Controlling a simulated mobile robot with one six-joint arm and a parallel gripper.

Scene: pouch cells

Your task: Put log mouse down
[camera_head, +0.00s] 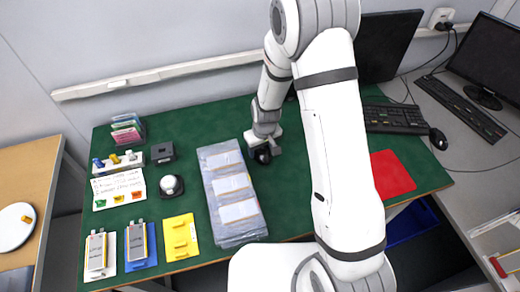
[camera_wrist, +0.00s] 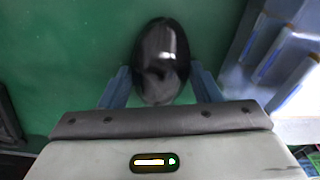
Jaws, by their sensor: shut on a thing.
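The log mouse (camera_wrist: 160,55) is black and glossy, and shows between the two blue-grey fingers of my gripper (camera_wrist: 160,88) in the wrist view. The fingers are shut on its sides. In the head view my gripper (camera_head: 264,152) is over the green table, just right of the tray of pouch cells, with the dark mouse below it. Green table surface (camera_wrist: 70,40) lies beneath and beyond the mouse. I cannot tell whether the mouse touches the table.
A clear tray (camera_head: 243,236) of pouch cells stands just left of my gripper. A keyboard (camera_head: 393,118), another black mouse (camera_head: 438,139) and a red mat (camera_head: 391,174) are to the right. A yellow holder (camera_head: 180,237) and a white dome-topped item (camera_head: 171,186) are left. Bare green table (camera_head: 285,200) lies right of the tray.

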